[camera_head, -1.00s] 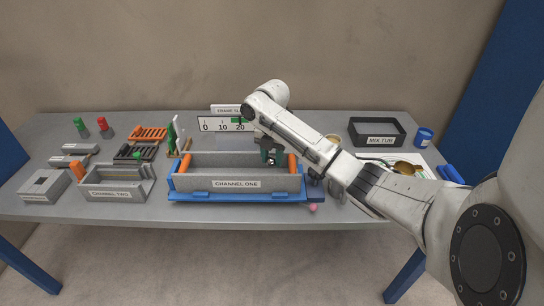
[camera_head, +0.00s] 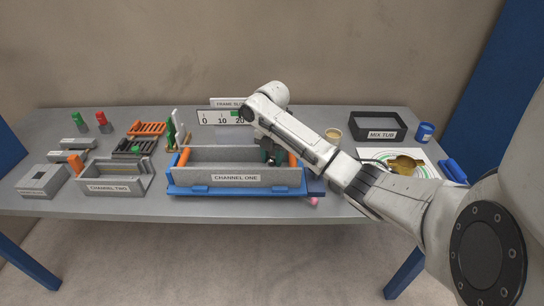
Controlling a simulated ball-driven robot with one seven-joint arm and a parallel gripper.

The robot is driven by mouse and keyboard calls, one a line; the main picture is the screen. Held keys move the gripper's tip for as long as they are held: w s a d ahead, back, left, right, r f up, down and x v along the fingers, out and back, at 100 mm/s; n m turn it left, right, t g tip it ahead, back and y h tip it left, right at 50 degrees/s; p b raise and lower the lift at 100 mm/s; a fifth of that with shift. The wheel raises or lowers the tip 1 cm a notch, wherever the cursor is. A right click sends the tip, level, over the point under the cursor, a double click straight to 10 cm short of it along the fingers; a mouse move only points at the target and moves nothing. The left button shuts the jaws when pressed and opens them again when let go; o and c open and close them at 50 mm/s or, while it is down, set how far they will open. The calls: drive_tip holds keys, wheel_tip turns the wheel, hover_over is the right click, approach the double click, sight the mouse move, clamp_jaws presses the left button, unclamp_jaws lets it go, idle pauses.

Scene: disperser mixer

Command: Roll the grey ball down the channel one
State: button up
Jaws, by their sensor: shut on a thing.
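Channel one (camera_head: 236,178) is a long grey trough with a white label, set in a blue tray (camera_head: 205,191) at the front middle of the table. An orange piece stands at its left end (camera_head: 183,157) and another at its right end (camera_head: 293,159). My gripper (camera_head: 269,160) points down at the right part of the channel, just left of the right orange piece. I cannot make out the grey ball clearly.
Channel two (camera_head: 112,188) stands to the left, with an orange rack (camera_head: 147,128) behind it. The mix tub (camera_head: 378,118) and a blue jar (camera_head: 425,132) are at the back right. A small pink thing (camera_head: 314,201) is at the front edge.

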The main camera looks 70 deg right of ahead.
drive_tip(key=o, duration=1.3)
drive_tip(key=shift+f, duration=0.1)
wheel_tip(320, 180, up, 11)
drive_tip(key=shift+f+p, duration=0.1)
drive_tip(key=shift+p, duration=0.5)
drive_tip(key=shift+w, duration=0.1)
